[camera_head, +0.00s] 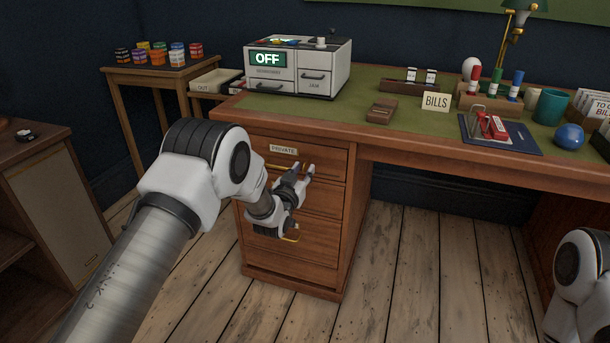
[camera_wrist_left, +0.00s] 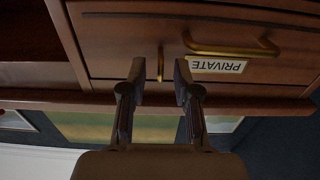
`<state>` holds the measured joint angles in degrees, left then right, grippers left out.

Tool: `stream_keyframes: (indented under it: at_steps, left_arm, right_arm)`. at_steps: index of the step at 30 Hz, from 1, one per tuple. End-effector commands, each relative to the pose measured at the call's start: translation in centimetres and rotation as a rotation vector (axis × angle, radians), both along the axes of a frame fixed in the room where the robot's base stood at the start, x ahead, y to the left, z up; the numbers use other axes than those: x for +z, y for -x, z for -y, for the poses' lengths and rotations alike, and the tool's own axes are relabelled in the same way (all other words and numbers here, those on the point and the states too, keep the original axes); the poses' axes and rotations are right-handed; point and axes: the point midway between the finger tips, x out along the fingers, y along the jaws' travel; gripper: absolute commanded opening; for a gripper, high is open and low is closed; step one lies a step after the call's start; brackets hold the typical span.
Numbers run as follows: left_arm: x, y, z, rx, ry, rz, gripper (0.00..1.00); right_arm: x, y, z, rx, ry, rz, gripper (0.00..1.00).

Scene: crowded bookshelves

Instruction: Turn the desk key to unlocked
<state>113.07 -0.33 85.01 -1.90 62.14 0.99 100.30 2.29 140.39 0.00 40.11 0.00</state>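The small brass desk key (camera_wrist_left: 160,66) stands out from the front of the drawer labelled PRIVATE (camera_head: 325,165), beside its brass handle (camera_wrist_left: 229,49). In the left wrist view, which is upside down, the key shows as a thin upright bar. My left gripper (camera_head: 302,169) is in front of this drawer. Its two fingers (camera_wrist_left: 160,72) are open, one on each side of the key, with a gap to each; I cannot tell how deep the key sits between them. My right arm shows at the lower right, but its gripper is out of view.
The desk top (camera_head: 370,140) overhangs the drawers. A side table (camera_head: 160,72) stands at the left. The floor in front is clear.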

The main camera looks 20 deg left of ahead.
Motion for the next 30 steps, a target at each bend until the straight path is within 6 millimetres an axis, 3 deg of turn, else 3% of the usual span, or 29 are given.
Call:
stream_keyframes:
  at_steps: [4, 12, 15, 30]
  left_arm:
    - [-0.2, -1.9, 0.1, 0.000, 0.000, 0.001, 0.31]
    - [-0.1, -2.3, 0.1, 0.000, 0.000, -0.003, 0.31]
    - [-0.1, -2.3, 0.1, 0.000, 0.000, -0.003, 0.00]
    - [-0.1, -2.3, 0.1, 0.000, 0.042, -0.005, 0.00]
  right_arm:
    - [-0.8, 0.0, 0.0, 0.000, 0.000, 0.000, 0.40]
    - [-0.7, 0.0, 0.0, 0.000, 0.000, 0.000, 0.40]
    - [-0.7, 0.0, 0.0, 0.000, 0.000, 0.000, 0.40]
    - [-0.5, 0.0, 0.0, 0.000, 0.000, 0.000, 0.40]
